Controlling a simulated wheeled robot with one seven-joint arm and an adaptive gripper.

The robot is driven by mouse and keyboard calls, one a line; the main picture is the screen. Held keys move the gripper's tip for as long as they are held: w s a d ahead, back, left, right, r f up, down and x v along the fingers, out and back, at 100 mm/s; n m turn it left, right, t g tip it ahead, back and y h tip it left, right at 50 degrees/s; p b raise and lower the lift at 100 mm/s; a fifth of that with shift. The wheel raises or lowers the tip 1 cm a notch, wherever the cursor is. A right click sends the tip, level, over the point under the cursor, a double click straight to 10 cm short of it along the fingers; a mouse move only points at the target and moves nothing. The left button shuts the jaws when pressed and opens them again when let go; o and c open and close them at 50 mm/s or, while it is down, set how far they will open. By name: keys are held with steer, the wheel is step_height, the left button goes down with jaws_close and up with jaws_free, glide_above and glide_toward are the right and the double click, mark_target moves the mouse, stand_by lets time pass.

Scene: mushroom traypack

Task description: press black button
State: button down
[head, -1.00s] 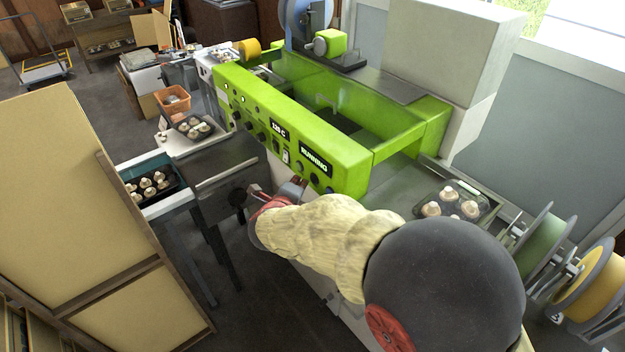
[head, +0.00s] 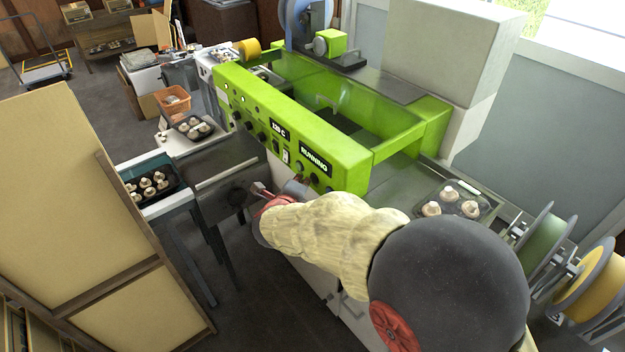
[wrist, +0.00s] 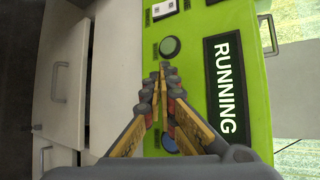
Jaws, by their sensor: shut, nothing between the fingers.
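In the head view my gripper (head: 302,180) is low against the panel front, mostly hidden by my arm. A blue button (wrist: 168,142) is partly covered by my fingers.
The green machine (head: 345,160) carries a RUNNING label (wrist: 227,85) beside the buttons. A white switch (wrist: 163,9) lies beyond the black button. A mushroom tray (head: 484,212) sits at the right end. A cardboard-coloured panel (head: 70,190) stands at left.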

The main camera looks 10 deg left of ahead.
steer(key=shift+w+d, duration=0.25)
steer(key=shift+w, duration=0.05)
stand_by(0.5)
stand_by(0.4)
steer(key=shift+s+a, duration=0.55)
steer(key=shift+s, duration=0.15)
steer(key=s+a+p, duration=0.1)
steer(key=s+a, duration=0.2)
steer(key=shift+s+a, duration=0.15)
steer(key=shift+s, duration=0.25)
stand_by(0.8)
